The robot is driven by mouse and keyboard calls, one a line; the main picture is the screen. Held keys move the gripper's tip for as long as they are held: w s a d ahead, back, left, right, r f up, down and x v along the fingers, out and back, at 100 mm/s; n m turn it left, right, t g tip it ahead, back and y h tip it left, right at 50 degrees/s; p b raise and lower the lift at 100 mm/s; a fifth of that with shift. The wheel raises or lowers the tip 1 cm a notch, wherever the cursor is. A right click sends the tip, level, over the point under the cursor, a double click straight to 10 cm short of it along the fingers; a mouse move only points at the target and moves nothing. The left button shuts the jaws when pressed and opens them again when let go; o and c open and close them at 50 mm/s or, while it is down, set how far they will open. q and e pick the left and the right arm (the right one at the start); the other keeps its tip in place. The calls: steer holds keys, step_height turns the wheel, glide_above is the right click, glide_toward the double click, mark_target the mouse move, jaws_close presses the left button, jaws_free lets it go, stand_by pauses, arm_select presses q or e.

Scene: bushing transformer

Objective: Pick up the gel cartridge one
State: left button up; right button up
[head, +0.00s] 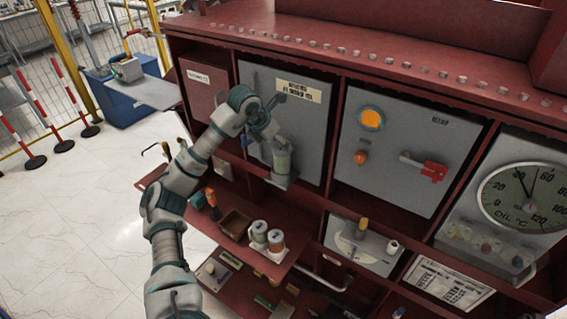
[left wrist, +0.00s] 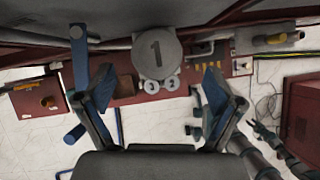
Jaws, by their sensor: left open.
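Gel cartridge one (head: 282,158) is a grey-green cylinder standing upright on a small bracket at the front of the grey cabinet panel. In the left wrist view its round grey top (left wrist: 157,52) carries a large "1". My left gripper (head: 268,122) is at the top of the cartridge in the head view, partly covered by its own wrist. In the left wrist view the left gripper (left wrist: 158,86) is open, its fingers spread to either side, with the cartridge top beyond and between them. I cannot tell whether they touch. My right gripper is not clearly visible.
Two similar canisters (head: 267,237), marked 2 and 3 in the wrist view, stand on the red shelf below beside a brown box (head: 236,224). The grey door panel (head: 308,118) is close behind the gripper. Open floor (head: 85,215) lies to the left.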

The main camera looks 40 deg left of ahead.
mark_target(278, 147)
arm_select(q)
steer(key=f, duration=0.1)
steer(key=w+f, duration=0.1)
steer(key=shift+w+a+f, duration=0.1)
steer(key=shift+a+f, duration=0.2)
steer(key=shift+a, duration=0.1)
steer(key=shift+w+a+f, duration=0.15)
steer(key=shift+w+f, duration=0.15)
steer(key=shift+f, duration=0.3)
steer(key=w+f, duration=0.1)
steer(key=d+f, duration=0.1)
steer(key=f, duration=0.1)
steer(key=shift+w+p, duration=0.35)
steer(key=shift+w, duration=0.05)
steer(key=shift+w+d+f, duration=0.15)
steer(key=shift+f, duration=0.2)
steer(key=shift+a, duration=0.2)
steer(key=c, duration=0.5)
steer(key=shift+a+f, duration=0.1)
steer(key=shift+a, duration=0.1)
steer(key=c, duration=0.7)
steer(key=shift+c, duration=1.3)
steer(key=shift+d, duration=0.2)
arm_select(e)
steer(key=shift+a+r, duration=0.45)
steer(key=shift+a, duration=0.4)
